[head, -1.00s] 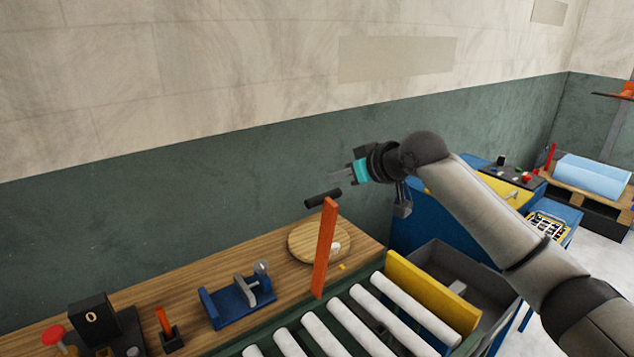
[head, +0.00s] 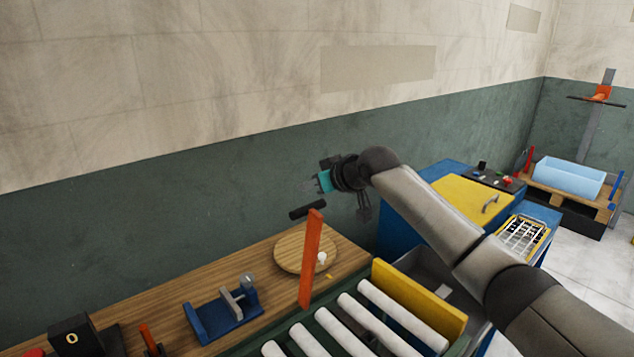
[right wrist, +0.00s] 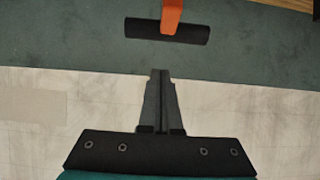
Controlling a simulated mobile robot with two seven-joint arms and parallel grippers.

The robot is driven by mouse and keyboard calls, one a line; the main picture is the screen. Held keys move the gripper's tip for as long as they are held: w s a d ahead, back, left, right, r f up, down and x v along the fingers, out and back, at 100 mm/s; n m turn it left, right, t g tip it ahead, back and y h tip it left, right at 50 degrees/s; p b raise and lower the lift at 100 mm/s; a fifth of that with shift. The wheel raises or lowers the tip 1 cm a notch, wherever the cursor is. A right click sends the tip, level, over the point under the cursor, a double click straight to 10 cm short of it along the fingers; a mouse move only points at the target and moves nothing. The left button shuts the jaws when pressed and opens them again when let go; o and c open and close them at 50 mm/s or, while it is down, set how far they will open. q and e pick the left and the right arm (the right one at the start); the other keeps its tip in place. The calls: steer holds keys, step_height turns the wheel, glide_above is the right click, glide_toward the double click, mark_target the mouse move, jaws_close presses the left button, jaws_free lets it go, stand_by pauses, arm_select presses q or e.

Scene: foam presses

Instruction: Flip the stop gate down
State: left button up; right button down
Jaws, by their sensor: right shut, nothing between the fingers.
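The stop gate is an orange upright arm (head: 311,260) at the roller conveyor, with a black crossbar handle (head: 308,209) at its top. It stands up, leaning slightly. In the right wrist view the black handle (right wrist: 167,31) and the end of the orange arm (right wrist: 172,12) show at the top. My right gripper (head: 312,184) is above and behind the handle in the head view, apart from it. In the right wrist view its fingers (right wrist: 159,75) are together and empty, pointing toward the handle with a gap between. My left gripper is not in view.
White conveyor rollers (head: 402,314) and a yellow end plate (head: 418,300) lie right of the gate. A wooden bench holds a round wooden board (head: 292,252) and a blue fixture (head: 222,318). A blue cabinet with a yellow lid (head: 465,203) stands beyond my right arm.

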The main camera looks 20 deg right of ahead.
steer(key=f, duration=0.1)
steer(key=f+p, duration=0.1)
steer(key=f, duration=0.1)
steer(key=shift+w+f+p, duration=0.15)
steer(key=shift+w+p, duration=0.15)
steer(key=shift+w, duration=0.1)
steer(key=shift+s+f, duration=0.2)
steer(key=shift+s, duration=0.1)
stand_by(0.4)
